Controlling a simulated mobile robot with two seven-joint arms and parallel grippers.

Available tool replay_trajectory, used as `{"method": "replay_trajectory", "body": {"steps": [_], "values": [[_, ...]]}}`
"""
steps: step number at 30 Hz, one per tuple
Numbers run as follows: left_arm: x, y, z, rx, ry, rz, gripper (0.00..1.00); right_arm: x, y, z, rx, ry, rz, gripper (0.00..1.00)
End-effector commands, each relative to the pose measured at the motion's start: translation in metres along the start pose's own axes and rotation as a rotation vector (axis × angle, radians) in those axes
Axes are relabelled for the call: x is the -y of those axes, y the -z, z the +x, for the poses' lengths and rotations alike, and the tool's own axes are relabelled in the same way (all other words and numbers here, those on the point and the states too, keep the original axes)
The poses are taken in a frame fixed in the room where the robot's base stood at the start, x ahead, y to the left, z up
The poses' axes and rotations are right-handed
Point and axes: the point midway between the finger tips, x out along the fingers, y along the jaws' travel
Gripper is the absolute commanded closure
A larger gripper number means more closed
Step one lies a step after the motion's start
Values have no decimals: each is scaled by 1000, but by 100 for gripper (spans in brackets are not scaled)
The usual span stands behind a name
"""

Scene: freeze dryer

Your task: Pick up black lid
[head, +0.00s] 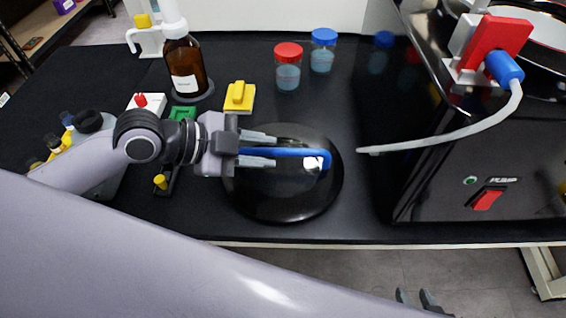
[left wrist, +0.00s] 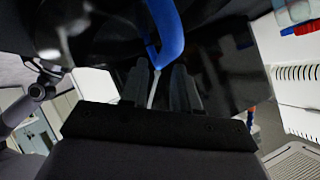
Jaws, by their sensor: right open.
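The round black lid (head: 265,200) lies flat on the black bench in the middle of the head view. Its blue handle (head: 300,153) runs across its top. My left gripper (head: 267,149) reaches over the lid from the left. Its two fingers are apart, one on each side of the near end of the blue handle, with visible gaps. In the left wrist view the blue handle (left wrist: 167,32) shows just beyond and between the open fingers (left wrist: 160,80). My right gripper (head: 415,297) is open and empty at the bottom edge, below the bench front.
A black freeze dryer (head: 430,185) with a pale hose (head: 450,136) stands right of the lid. Behind are red-capped (head: 287,75) and blue-capped (head: 323,58) jars, a yellow block (head: 240,97) and a brown bottle (head: 186,65). The bench front edge is close to the lid.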

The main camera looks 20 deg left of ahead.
Motion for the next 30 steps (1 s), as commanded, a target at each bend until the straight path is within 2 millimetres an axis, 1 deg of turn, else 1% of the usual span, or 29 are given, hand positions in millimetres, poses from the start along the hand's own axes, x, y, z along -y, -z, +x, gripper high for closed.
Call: {"method": "replay_trajectory", "body": {"steps": [9, 12, 16, 23, 24, 25, 26, 30], "values": [[3, 0, 34, -3, 1, -3, 70, 0, 2, -2, -4, -1, -2, 57], [3, -1, 43, -1, 1, 0, 70, -1, 2, -2, -3, -2, -3, 57], [3, -1, 48, 0, 0, 0, 70, -1, 1, -1, -2, -2, -3, 57], [3, -2, 48, 1, 0, 1, 70, -1, 1, -1, -2, -3, -2, 57], [3, -2, 48, 1, 0, 1, 83, -1, 1, -1, -2, -3, -2, 57], [3, -2, 48, 1, 0, 1, 93, -1, 1, -1, -2, -3, -2, 57], [3, -2, 48, 1, 0, 1, 100, -1, 1, -1, -1, -3, -2, 57], [4, 0, 47, -3, 5, 3, 100, -1, 2, -1, -1, -3, -1, 57]]}}
